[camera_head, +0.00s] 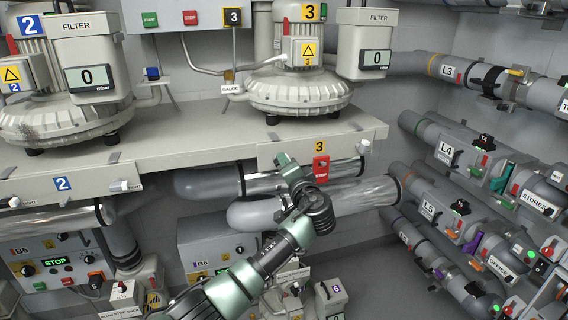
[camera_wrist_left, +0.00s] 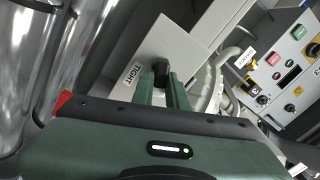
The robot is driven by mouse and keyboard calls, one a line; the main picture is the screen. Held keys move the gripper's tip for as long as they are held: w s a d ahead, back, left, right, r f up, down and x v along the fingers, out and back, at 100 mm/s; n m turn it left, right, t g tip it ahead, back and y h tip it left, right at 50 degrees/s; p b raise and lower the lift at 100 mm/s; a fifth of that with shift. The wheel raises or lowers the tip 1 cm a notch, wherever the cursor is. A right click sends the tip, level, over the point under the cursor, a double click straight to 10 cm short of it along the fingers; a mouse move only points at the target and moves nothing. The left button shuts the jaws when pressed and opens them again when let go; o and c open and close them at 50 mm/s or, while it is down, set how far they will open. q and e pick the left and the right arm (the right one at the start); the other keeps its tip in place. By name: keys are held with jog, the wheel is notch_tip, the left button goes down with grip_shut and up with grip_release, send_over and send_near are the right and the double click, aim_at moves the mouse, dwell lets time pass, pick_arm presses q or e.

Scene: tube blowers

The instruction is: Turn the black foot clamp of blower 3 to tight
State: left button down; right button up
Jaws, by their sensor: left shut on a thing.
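Blower 3 (camera_head: 298,92) stands on the shelf at the upper middle of the head view, with a yellow 3 plate on its motor. My left gripper (camera_head: 283,160) is at the front edge of the shelf below this blower. In the left wrist view, the black foot clamp (camera_wrist_left: 160,72) is a small dark knob on a pale plate. A TIGHT label (camera_wrist_left: 132,77) is beside it, to the left. The green fingers of my left gripper (camera_wrist_left: 161,90) are shut on the clamp. In the head view my gripper hides the clamp. My right gripper is not in view.
Shiny pipes (camera_head: 350,196) run below the shelf (camera_head: 200,155). Blower 2 (camera_head: 50,110) stands at the left. Labelled pipes with valves line the right wall.

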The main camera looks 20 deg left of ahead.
pick_arm(q)
jog(key=m, duration=0.3)
jog(key=m+p, duration=0.1)
jog(key=m, duration=0.1)
jog(key=shift+f, duration=0.25)
dwell(0.4)
jog(key=c, duration=1.4)
grip_release()
jog(key=b+v, duration=0.1)
jog(key=v, duration=0.6)
jog(key=shift+s+d+b, duration=0.3)
jog(key=shift+b, duration=0.05)
jog(key=shift+f, duration=0.1)
